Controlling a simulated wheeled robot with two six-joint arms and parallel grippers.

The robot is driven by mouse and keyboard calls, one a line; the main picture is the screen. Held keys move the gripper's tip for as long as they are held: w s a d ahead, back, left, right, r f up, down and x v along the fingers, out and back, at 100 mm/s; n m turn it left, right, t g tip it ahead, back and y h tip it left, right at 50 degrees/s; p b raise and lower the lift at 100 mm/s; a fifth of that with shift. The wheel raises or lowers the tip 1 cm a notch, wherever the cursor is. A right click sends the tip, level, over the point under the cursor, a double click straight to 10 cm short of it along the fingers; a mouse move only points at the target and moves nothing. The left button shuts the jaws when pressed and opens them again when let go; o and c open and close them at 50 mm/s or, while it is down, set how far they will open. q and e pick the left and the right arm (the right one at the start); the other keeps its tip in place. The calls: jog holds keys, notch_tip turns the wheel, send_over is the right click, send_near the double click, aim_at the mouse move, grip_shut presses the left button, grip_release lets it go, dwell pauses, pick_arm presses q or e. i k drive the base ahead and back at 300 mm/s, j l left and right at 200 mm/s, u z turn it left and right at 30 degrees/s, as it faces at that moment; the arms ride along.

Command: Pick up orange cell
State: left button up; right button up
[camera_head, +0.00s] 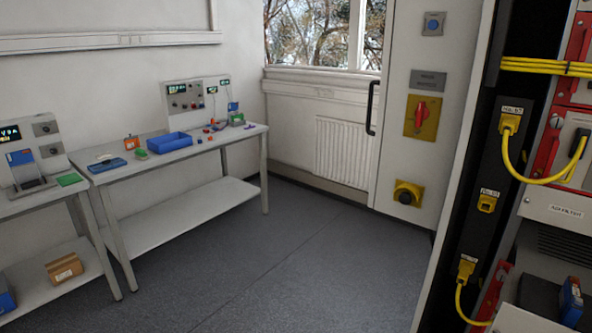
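A small orange block (131,142) stands on the far bench, left of a blue bin (170,142); it may be the orange cell, but it is too small to tell. Small red and orange pieces (208,129) lie right of the bin, and I cannot tell whether one is a cell. Neither of my grippers is in view.
The white bench (205,150) stands against the back wall, with a second bench (30,205) at the left. A rack with yellow cables (540,178) fills the right side. A grey cabinet (420,130) stands behind it. The middle floor (290,260) is clear.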

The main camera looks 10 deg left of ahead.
aim_at(131, 144)
jog(key=i+j+u, duration=0.3)
jog(key=i, duration=0.35)
jog(key=i+j+u, duration=0.3)
jog(key=i, duration=0.35)
jog(key=i+u, duration=0.25)
jog(key=i, duration=1.5)
jog(key=i+l, duration=0.1)
jog(key=i, duration=0.95)
jog(key=j+u, duration=0.05)
jog(key=j, duration=0.05)
